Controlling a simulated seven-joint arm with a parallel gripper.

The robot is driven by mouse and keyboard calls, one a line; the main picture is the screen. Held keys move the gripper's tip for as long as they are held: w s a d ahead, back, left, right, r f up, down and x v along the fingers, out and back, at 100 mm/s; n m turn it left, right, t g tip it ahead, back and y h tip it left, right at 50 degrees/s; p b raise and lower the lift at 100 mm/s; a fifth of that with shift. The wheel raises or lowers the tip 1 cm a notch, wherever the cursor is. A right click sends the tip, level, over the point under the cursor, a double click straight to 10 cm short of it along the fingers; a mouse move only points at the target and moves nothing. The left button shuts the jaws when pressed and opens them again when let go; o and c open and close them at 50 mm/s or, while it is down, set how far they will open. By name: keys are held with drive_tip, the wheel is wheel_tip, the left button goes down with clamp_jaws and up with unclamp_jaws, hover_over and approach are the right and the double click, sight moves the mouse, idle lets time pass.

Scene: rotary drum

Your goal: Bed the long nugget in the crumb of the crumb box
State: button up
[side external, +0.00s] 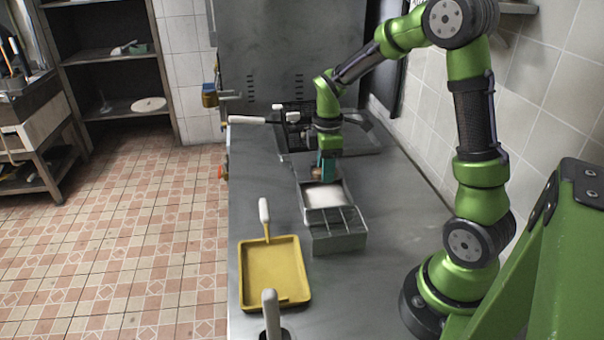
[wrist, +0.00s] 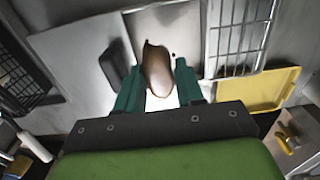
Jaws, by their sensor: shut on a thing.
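The long nugget (wrist: 157,68) is a smooth brown lump between the two green fingers of my gripper (wrist: 156,84). My gripper is shut on it, and one end points away from the palm. In the side view my gripper (side external: 325,172) hangs over the far end of the crumb box (side external: 347,193), a metal box with a pale crumb bed (side external: 322,196). A small brown part of the nugget (side external: 315,173) shows beside the fingers there. In the wrist view the pale crumb bed (wrist: 185,28) lies behind the nugget. I cannot tell whether the nugget touches the crumb.
A metal wire basket (side external: 338,239) stands against the near end of the box. A yellow tray (side external: 274,272) lies nearer, with a white-handled tool (side external: 264,215) beyond it. Another pale handle (side external: 270,310) stands at the front edge. Bare steel counter lies right of the basket.

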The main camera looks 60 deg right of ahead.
drive_tip(key=shift+f, duration=3.8)
drive_tip(key=shift+r, duration=0.1)
drive_tip(key=shift+r, duration=2.55)
drive_tip(key=shift+r, duration=2.65)
